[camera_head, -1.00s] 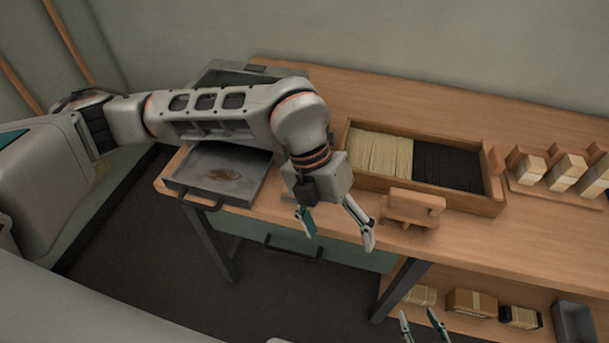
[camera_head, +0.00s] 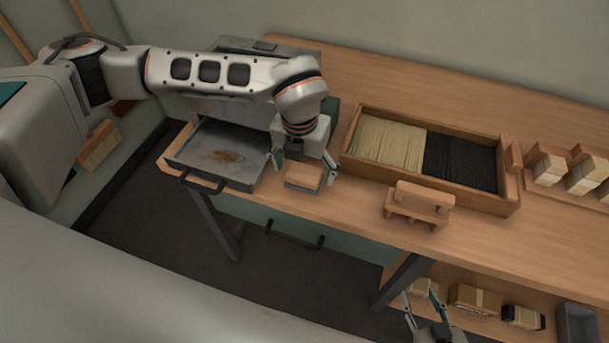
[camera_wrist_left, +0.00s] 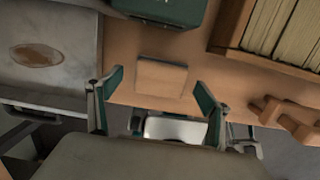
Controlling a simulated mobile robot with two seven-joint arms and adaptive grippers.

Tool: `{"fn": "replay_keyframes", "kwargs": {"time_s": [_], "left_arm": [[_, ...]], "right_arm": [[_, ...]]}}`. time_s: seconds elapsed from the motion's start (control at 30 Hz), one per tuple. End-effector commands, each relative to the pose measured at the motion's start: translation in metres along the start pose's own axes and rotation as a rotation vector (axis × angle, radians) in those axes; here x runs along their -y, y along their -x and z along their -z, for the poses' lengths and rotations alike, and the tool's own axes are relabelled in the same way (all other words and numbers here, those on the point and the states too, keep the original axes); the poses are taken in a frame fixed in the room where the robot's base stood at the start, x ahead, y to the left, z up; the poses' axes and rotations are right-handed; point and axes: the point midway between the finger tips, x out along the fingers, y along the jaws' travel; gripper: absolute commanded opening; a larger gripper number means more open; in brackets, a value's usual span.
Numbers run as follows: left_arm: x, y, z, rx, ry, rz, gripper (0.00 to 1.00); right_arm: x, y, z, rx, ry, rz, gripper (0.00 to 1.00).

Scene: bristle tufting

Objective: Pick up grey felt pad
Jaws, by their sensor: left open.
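What I take to be the grey felt pad (camera_head: 303,178) is a small square piece with a tan, wood-like face and grey edges. It lies flat near the front edge of the wooden bench, right of the metal tray. In the left wrist view the pad (camera_wrist_left: 160,77) shows between the fingers and slightly beyond them. My left gripper (camera_head: 304,164) is open and empty over the pad, one finger to each side, with no clear contact. My right gripper (camera_head: 423,294) is low in front of the bench, fingers apart and empty.
A grey metal tray (camera_head: 183,158) with a brown patch is on the left. A two-part wooden box (camera_head: 430,182) of pale and black bristles and a small wooden stand (camera_head: 417,210) are on the right. A dark green object (camera_wrist_left: 165,8) lies behind the pad. A lower shelf holds several blocks.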

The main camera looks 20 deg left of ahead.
Motion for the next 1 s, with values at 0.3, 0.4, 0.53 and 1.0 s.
{"fn": "replay_keyframes", "kwargs": {"time_s": [0.3, 0.4, 0.53, 1.0], "left_arm": [[0.001, -0.015, 0.0, 0.001, -0.001, 0.001, 0.78], [0.001, -0.014, 0.0, 0.0, -0.001, 0.001, 0.58], [0.001, -0.014, 0.0, 0.0, -0.001, 0.001, 0.36], [0.001, -0.003, -0.002, 0.001, -0.001, 0.002, 0.36]], "right_arm": [[-0.001, -0.001, 0.002, -0.004, 0.001, -0.001, 0.4], [-0.001, -0.001, 0.002, -0.004, 0.001, -0.001, 0.4], [-0.001, -0.001, 0.002, -0.004, 0.001, -0.001, 0.4], [-0.001, -0.001, 0.003, -0.006, 0.001, -0.002, 0.4]]}}
